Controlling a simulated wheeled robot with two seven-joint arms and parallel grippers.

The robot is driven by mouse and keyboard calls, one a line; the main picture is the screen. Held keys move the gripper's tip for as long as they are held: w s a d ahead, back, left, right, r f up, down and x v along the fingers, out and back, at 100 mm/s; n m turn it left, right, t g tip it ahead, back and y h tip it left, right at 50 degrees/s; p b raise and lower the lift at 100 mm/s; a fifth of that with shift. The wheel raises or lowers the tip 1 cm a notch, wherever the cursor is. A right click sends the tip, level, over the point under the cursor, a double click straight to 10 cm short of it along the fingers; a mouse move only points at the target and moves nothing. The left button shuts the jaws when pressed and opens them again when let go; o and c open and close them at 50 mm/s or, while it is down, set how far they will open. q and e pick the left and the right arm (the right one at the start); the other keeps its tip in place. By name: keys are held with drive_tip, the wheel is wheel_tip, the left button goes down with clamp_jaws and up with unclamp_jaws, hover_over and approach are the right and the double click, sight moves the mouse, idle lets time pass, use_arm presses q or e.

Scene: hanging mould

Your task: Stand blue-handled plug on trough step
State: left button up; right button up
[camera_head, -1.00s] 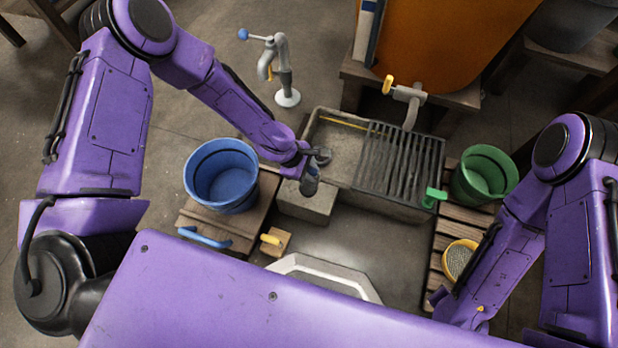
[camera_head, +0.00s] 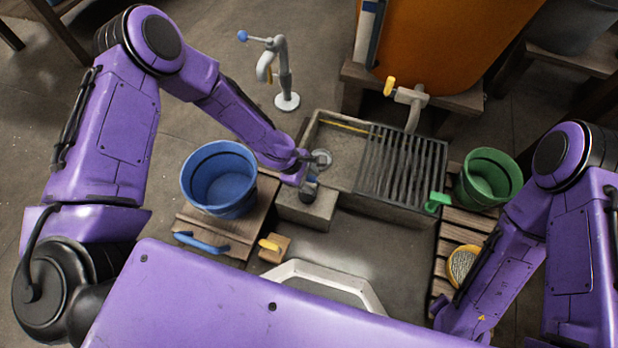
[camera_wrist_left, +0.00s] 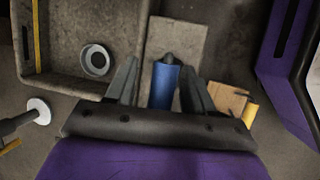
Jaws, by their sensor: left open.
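The blue-handled plug (camera_wrist_left: 163,86) shows in the left wrist view between the two fingers of my left gripper (camera_wrist_left: 160,82), with a gap on each side. In the head view its dark lower part (camera_head: 307,196) appears upright on the trough step (camera_head: 318,213), a grey block against the trough's near-left side; exact contact is hard to tell. The step also shows in the left wrist view (camera_wrist_left: 178,38). My left gripper (camera_head: 308,183) is open around the plug, partly hidden by its own wrist. My right gripper is not clearly visible; only its arm shows at right.
The trough (camera_head: 340,135) has a drain ring (camera_head: 321,158) and a slatted grate (camera_head: 400,165). A blue bucket (camera_head: 220,180) stands left of the step, a green bucket (camera_head: 488,178) at right. A yellow-handled wooden block (camera_head: 275,248) lies near the step. A tap (camera_head: 284,75) stands behind.

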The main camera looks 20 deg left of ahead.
use_arm(q)
drive_tip(key=p+v, duration=0.6)
drive_tip(key=v, duration=0.6)
drive_tip(key=s+a+f+m+y, duration=0.2)
drive_tip(key=s+a+m, duration=0.1)
drive_tip(key=s, duration=0.4)
drive_tip(key=s+a+f+m+y, duration=0.2)
drive_tip(key=s+a+m+y, duration=0.1)
drive_tip(key=s, duration=0.4)
drive_tip(key=s+a+f+m+t+y, duration=0.1)
drive_tip(key=s+a+f+m+y, duration=0.2)
drive_tip(key=s+a, duration=0.4)
drive_tip(key=shift+s+m+b, duration=0.3)
drive_tip(key=shift+s+m, duration=0.2)
drive_tip(key=shift+m, duration=0.3)
